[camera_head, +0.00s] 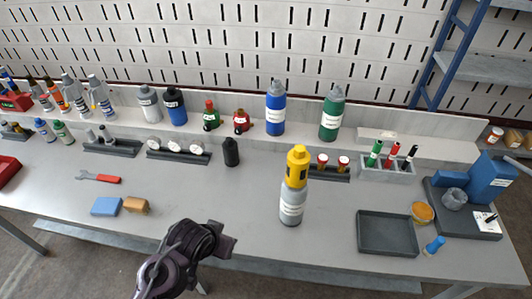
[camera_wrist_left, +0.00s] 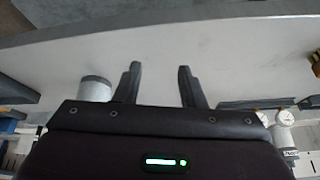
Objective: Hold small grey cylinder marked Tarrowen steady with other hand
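A grey cylinder (camera_head: 292,207) with a white label stands upright near the front middle of the table. The label is too small to read. A yellow piece (camera_head: 297,165) with dark marks sits on its top. My left gripper (camera_head: 226,241) is left of the cylinder and nearer the front edge, apart from it. In the left wrist view, its two fingers (camera_wrist_left: 159,86) are spread with nothing between them. A pale grey round body (camera_wrist_left: 95,89), likely this cylinder, shows beside the left finger there. My right gripper is not in view.
A black bottle (camera_head: 231,152) stands behind and left of the cylinder. An empty dark tray (camera_head: 388,252) lies to its right. A blue block (camera_head: 106,206) and a tan block (camera_head: 136,205) lie left. Gauges (camera_head: 175,146) and a rack of small cylinders (camera_head: 387,165) stand behind.

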